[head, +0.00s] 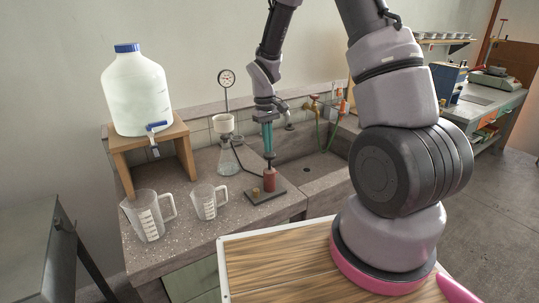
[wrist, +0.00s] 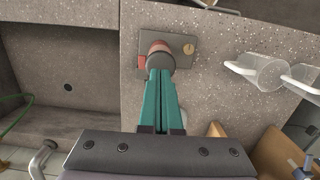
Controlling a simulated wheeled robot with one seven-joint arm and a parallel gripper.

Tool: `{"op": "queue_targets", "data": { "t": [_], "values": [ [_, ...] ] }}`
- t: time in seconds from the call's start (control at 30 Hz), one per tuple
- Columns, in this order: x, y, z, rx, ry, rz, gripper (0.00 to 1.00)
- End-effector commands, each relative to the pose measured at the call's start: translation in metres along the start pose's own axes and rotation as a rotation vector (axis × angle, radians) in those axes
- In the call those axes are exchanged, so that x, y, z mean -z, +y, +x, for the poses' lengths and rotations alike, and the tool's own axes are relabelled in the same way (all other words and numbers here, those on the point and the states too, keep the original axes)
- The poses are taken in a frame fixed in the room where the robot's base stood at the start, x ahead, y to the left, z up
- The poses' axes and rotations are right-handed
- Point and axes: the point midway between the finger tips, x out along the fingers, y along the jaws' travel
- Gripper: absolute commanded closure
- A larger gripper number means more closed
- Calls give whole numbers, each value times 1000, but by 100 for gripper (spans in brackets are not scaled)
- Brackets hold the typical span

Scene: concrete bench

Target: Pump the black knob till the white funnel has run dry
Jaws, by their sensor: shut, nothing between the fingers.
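The pump has a red body (head: 269,181) on a dark base plate (head: 257,197), on the bench left of the sink. Its black knob (head: 269,156) is at the top; in the wrist view the knob (wrist: 160,62) lies right at my fingertips. My gripper (head: 269,150) has teal fingers, shut with nothing between them, pointing down onto the knob. Whether they touch it I cannot tell. The white funnel (head: 223,124) sits on a clear conical flask (head: 228,161) behind and left of the pump. The level inside the funnel cannot be made out.
A small brass part (wrist: 189,48) stands on the plate. A round gauge (head: 226,77) rises behind the funnel; a dark hose runs to the pump. Two clear measuring jugs (head: 147,216) (head: 205,203) stand front left. A large bottle (head: 137,92) sits on a wooden stand. The sink (head: 318,168) is right.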

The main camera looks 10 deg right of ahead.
Motion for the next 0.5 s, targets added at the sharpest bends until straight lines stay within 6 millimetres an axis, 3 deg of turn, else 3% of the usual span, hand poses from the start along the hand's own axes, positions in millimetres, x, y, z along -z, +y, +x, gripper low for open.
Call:
{"op": "queue_targets", "data": {
  "t": [0.33,0.5],
  "values": [
    [0,0,2,0,0,0,100],
    [1,0,18,1,-3,-1,100]
  ]
}}
